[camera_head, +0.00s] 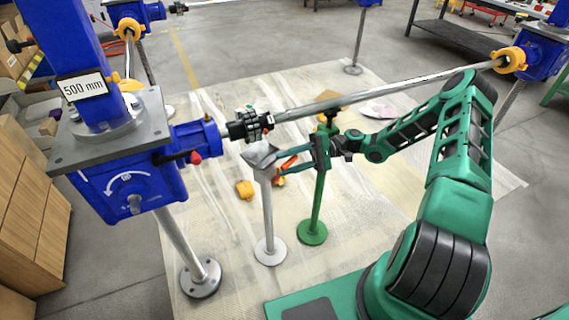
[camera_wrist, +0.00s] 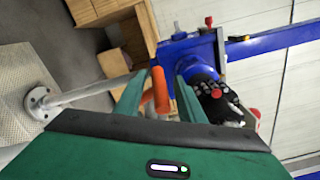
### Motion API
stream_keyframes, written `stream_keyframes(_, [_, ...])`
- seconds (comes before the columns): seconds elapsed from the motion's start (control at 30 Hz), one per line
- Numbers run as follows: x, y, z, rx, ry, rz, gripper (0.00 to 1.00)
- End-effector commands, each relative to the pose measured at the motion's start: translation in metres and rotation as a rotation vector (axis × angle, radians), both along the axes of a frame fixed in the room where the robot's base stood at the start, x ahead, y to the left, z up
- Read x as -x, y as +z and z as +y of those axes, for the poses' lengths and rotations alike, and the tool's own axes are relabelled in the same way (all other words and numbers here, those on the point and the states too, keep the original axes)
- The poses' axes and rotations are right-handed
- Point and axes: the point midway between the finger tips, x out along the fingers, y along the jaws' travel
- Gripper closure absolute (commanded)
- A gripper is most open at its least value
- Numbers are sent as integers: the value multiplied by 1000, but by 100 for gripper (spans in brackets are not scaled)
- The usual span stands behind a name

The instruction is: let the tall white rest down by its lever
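The white rest (camera_head: 267,215) stands upright on a round base, with a grey cradle head (camera_head: 260,154) at its top below the long shaft. An orange-red lever (camera_head: 289,162) shows beside the head. My gripper (camera_head: 281,174) reaches in from the right at the lever. In the wrist view the orange lever (camera_wrist: 160,91) lies between my two fingers (camera_wrist: 158,98), with a narrow gap appearing on each side. My gripper looks open around it. The rest's post cannot be made out clearly in the wrist view. A green rest (camera_head: 319,195) stands just right of the white one.
The long shaft (camera_head: 400,84) runs from the blue jack (camera_head: 125,180) on the left to another blue jack (camera_head: 540,52) at the right. A black coupling (camera_head: 250,125) sits close to the white rest's head. A yellow object (camera_head: 245,190) lies on the mat (camera_head: 225,265). Wooden boxes (camera_head: 30,200) stand left.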

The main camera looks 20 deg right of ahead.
Motion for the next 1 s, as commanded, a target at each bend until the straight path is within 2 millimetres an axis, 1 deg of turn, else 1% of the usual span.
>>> stream_keyframes(0.03, [9, 10, -1, 0, -2, -15, 66])
stream_keyframes(0.17, [9, 10, -4, 0, -2, -14, 66])
stream_keyframes(1.0, [3, 9, -54, -1, -1, -13, 66])
